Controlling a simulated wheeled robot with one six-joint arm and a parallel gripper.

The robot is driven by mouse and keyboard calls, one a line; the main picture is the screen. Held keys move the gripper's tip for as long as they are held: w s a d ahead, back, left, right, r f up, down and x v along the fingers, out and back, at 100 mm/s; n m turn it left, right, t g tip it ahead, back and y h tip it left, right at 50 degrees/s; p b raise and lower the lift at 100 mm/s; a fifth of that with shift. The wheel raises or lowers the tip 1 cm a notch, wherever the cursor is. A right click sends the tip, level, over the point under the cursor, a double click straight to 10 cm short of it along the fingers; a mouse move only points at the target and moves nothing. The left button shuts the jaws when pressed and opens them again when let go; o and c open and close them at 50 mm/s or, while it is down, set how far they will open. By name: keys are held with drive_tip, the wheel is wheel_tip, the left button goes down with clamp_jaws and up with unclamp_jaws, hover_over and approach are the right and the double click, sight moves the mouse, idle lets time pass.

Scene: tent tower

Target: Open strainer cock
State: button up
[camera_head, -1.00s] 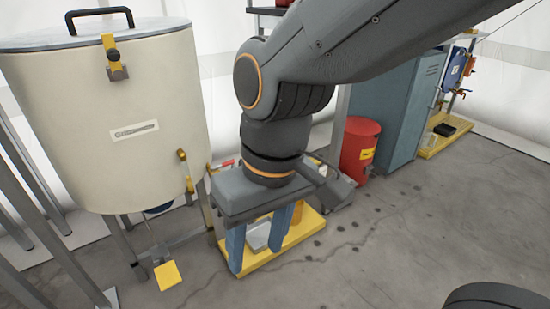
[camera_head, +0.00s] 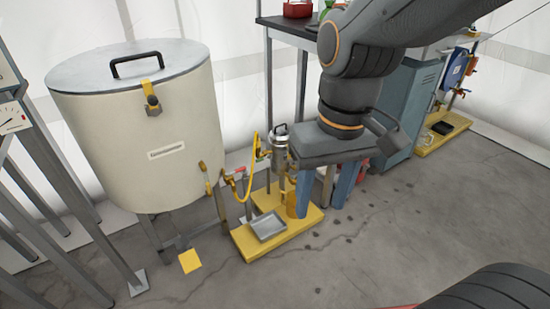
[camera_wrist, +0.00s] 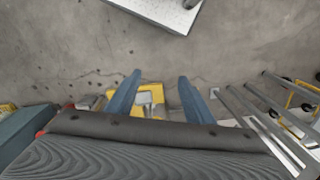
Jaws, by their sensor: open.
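A small metal canister with a black top handle, which looks like the strainer (camera_head: 281,148), stands on a yellow base (camera_head: 245,243) right of the tank. A yellow hose (camera_head: 249,165) runs from it to a fitting with a red lever (camera_head: 240,170) near the tank. Small yellow fittings sit on the canister's left side; I cannot tell which one is the cock. My gripper (camera_head: 319,211) points down just right of and in front of the canister. Its two blue fingers are apart with nothing between them. The wrist view shows both fingers (camera_wrist: 160,75) over the floor and the yellow base (camera_wrist: 148,97).
A cream tank (camera_head: 140,130) on legs stands at left, with a yellow pedal (camera_head: 190,261) below. A metal tray (camera_head: 268,226) lies on the yellow base. A dark-topped table (camera_head: 285,27) is behind, a blue-grey cabinet (camera_head: 408,100) at right. Front floor is clear.

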idle(0.3)
